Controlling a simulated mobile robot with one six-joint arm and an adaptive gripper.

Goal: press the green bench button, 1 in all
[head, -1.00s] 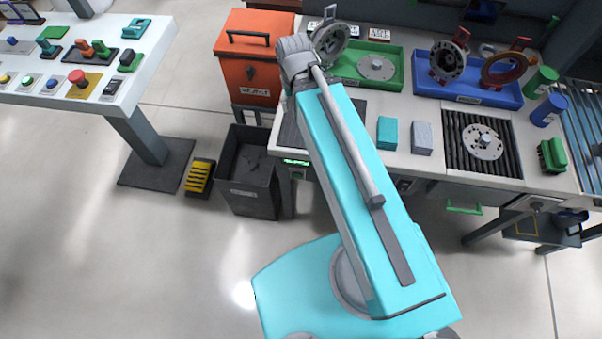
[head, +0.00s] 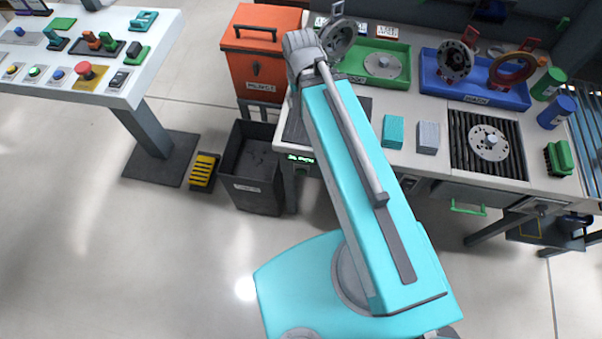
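A small green button (head: 35,72) sits near the front edge of the white bench (head: 125,102) at the upper left, between a yellow button (head: 13,69) and a blue button (head: 57,74). A larger red mushroom button (head: 84,69) on a yellow plate is to their right. My arm reaches up over the right-hand workbench, well to the right of the green button. My gripper's fingers cannot be made out; they are hidden beyond the wrist.
An orange box (head: 257,70) and a dark open bin (head: 252,185) stand between the benches. The workbench holds a green tray (head: 402,84) and a blue tray (head: 500,99) with metal parts. The floor at the left front is clear.

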